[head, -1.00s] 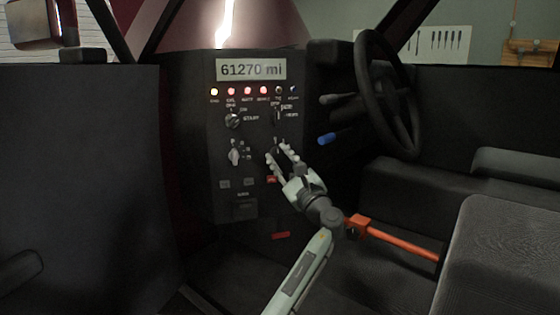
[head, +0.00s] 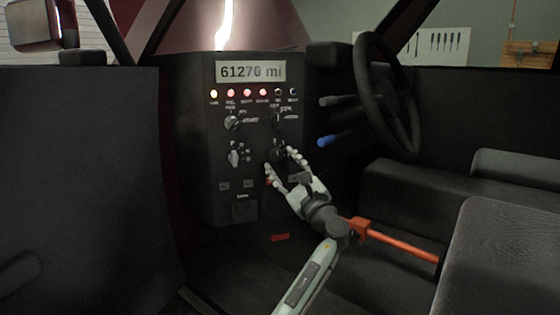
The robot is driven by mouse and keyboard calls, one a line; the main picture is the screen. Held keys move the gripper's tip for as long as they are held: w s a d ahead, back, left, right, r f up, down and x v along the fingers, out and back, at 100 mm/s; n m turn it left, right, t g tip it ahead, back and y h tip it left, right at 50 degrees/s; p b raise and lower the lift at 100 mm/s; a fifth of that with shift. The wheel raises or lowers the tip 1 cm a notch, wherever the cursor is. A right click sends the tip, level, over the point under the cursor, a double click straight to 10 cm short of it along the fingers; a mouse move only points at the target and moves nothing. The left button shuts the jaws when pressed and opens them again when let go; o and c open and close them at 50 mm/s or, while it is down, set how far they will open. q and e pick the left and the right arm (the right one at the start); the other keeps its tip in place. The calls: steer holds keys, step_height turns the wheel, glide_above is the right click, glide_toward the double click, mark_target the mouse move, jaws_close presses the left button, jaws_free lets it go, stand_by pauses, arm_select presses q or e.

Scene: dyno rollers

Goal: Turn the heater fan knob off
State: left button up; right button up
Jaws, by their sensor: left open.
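A dark control panel (head: 215,195) on the car dash carries several knobs. A dark knob (head: 278,154) at the lower right of the panel shows between the fingertips of my left gripper (head: 281,160). A lighter knob (head: 236,157) is at lower left, and two more knobs are above, at upper left (head: 232,122) and upper right (head: 279,117). The labels are too small to tell which is the heater fan knob. My left gripper is open, its fingers on either side of the lower right knob; I cannot tell whether they touch it. My right gripper is out of view.
A mileage display (head: 250,71) and a row of lights sit above the knobs. A steering wheel (head: 372,100) and a blue-ended lever (head: 327,139) are to the right of the gripper. An orange bar (head: 400,244) runs beside my arm. Seats (head: 500,250) fill the lower right.

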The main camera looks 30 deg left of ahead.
arm_select(q)
steer(key=v, duration=1)
